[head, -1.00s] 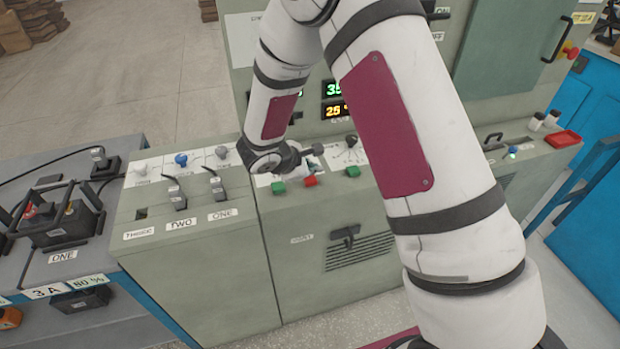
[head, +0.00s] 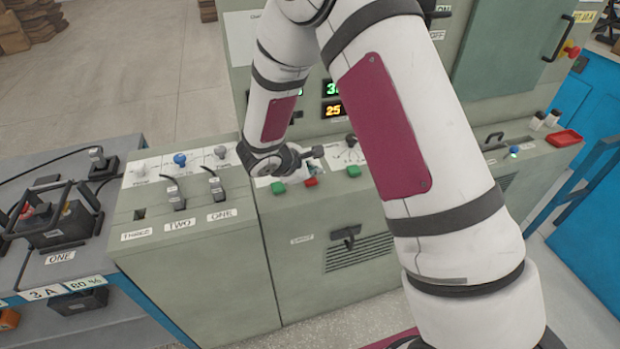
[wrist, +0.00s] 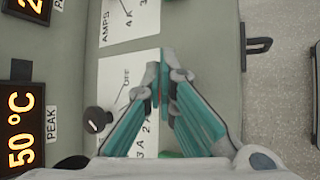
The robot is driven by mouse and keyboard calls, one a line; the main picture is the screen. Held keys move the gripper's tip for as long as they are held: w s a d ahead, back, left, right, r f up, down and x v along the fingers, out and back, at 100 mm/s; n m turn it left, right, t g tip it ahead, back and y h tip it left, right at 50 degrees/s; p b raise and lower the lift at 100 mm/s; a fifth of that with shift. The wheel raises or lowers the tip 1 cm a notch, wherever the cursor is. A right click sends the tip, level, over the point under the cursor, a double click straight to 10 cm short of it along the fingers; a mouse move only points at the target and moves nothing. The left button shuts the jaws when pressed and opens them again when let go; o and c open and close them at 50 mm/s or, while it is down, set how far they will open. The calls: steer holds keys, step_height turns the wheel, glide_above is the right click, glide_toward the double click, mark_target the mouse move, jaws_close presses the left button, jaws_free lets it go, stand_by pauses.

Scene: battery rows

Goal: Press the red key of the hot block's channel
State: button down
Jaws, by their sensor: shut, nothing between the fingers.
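The red key (head: 311,183) sits on the sloped top of the green-grey console, between a green key (head: 278,187) on its left and another green key (head: 352,172) on its right. My gripper (head: 314,166) is just above and behind the red key, partly hidden by my wrist. In the wrist view its teal fingers (wrist: 163,85) are shut and empty, over a white dial plate. I cannot tell whether it touches anything. A block (head: 62,222) with a black handle frame stands on the left bench by a label ONE. Which block is hot cannot be told.
A black knob (wrist: 97,120) sits left of my fingers, by an amber display (wrist: 21,130) reading 50 °C, labelled PEAK. Plugs with leads stand in sockets TWO (head: 177,199) and ONE (head: 217,189). A red tray (head: 564,138) lies at the right.

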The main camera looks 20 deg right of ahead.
mark_target(312, 180)
steer(key=shift+f+b, duration=0.35)
steer(key=shift+f, duration=0.1)
stand_by(0.4)
stand_by(0.3)
steer(key=shift+r+p, duration=0.35)
steer(key=shift+r, duration=0.5)
steer(key=shift+r+p, duration=1.05)
steer(key=shift+r, duration=1.45)
